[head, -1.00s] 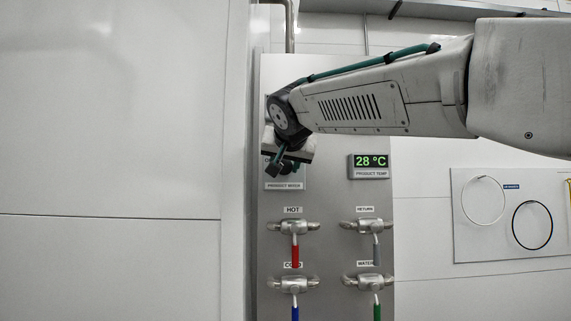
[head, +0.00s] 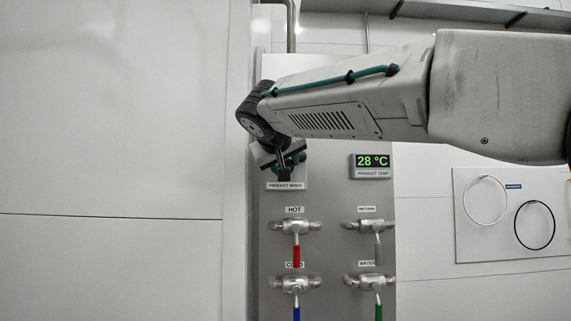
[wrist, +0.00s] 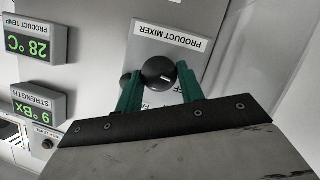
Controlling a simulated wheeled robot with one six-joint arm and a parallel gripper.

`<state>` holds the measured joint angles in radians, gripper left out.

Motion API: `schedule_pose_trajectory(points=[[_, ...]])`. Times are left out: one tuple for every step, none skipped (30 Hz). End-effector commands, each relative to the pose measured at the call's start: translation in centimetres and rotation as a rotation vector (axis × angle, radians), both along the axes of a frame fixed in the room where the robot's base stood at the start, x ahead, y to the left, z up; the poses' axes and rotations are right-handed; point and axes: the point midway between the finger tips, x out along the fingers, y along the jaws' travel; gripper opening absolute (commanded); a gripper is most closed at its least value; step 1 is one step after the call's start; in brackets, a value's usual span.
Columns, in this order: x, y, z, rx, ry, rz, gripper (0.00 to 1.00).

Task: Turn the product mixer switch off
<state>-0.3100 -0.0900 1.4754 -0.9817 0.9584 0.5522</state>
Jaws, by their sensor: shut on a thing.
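The product mixer switch is a round black knob (wrist: 158,72) with a short white mark, on a pale plate (wrist: 140,48) labelled PRODUCT MIXER. Its plate (head: 299,174) and label also show in the head view, upper left on the grey panel. My gripper (wrist: 159,74) has its teal fingers on either side of the knob and is shut on it. Part of an OFF marking shows beside the right finger in the wrist view. In the head view, my gripper (head: 284,168) is tilted in front of the plate and hides most of the knob.
Below are valves with red (head: 297,256), grey (head: 378,253), blue (head: 296,312) and green (head: 378,311) handles. A 28 °C display (head: 372,161) sits to the right. A large white wall surface (head: 110,130) stands close on the left.

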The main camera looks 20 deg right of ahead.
Motion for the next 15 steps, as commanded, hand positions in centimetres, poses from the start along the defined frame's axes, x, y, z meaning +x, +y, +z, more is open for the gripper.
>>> schedule_pose_trajectory(points=[[0.01,0.09,-0.12,-0.022,0.01,0.0,0.15],[0.02,0.1,-0.12,-0.036,0.014,0.0,0.15],[0.01,0.1,-0.11,-0.055,0.019,0.001,0.15],[0.01,0.11,-0.13,-0.065,0.024,0.0,0.15],[0.0,0.12,-0.13,-0.075,0.027,0.0,0.15],[0.0,0.12,-0.13,-0.086,0.03,0.0,0.15],[0.0,0.12,-0.13,-0.095,0.033,-0.001,0.15],[0.0,0.12,-0.13,-0.102,0.035,-0.001,0.15],[0.0,0.13,-0.14,-0.11,0.038,0.0,0.15],[0.0,0.13,-0.14,-0.114,0.04,0.0,0.15],[0.01,0.13,-0.16,-0.118,0.041,0.0,0.15],[0.01,0.13,-0.16,-0.122,0.042,0.0,0.15],[0.01,0.13,-0.16,-0.124,0.043,0.0,0.15],[0.01,0.13,-0.16,-0.126,0.044,0.0,0.15],[0.01,0.12,-0.16,-0.128,0.044,0.0,0.15]])
